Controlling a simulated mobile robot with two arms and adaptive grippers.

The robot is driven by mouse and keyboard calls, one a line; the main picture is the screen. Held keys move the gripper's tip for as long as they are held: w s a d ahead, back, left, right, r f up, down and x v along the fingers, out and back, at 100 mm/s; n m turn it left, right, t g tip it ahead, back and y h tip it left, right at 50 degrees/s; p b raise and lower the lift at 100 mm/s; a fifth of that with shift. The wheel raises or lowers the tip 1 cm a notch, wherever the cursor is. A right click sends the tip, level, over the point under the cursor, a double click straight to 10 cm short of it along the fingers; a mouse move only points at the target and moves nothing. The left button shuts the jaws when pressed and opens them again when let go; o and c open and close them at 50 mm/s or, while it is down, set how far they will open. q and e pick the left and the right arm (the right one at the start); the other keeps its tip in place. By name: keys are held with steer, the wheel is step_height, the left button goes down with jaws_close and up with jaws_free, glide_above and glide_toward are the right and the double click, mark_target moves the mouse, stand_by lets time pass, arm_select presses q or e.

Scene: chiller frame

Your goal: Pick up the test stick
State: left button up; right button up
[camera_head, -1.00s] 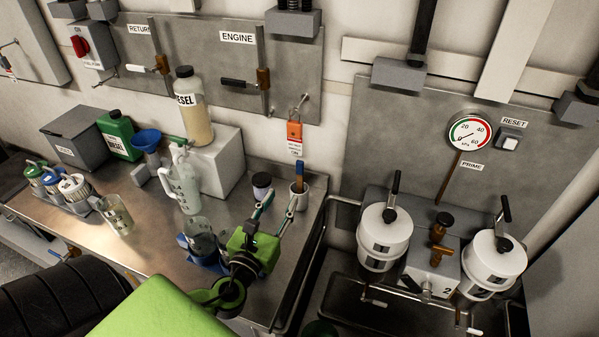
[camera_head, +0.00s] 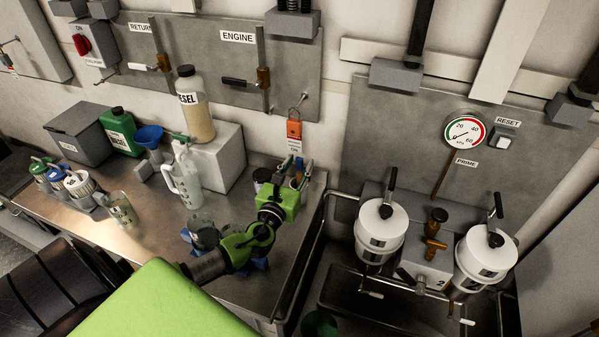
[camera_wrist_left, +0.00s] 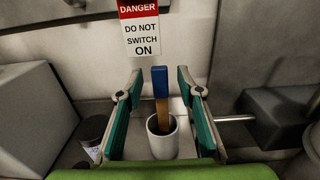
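The test stick (camera_wrist_left: 160,92), blue on top and brown below, stands in a white cup (camera_wrist_left: 162,146) in the left wrist view. My left gripper (camera_wrist_left: 160,95) is open, with one teal-padded finger on each side of the stick and a gap on both sides. My right gripper does not show.
A dark-lidded jar (camera_wrist_left: 92,130) stands left of the cup. An orange lockout with a danger tag (camera_head: 294,130) hangs on the wall behind.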

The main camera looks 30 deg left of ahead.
arm_select(q)
steer(key=shift+w+a, duration=0.15)
steer(key=shift+w, duration=0.45)
steer(key=c, duration=1)
steer(key=shift+o, duration=0.2)
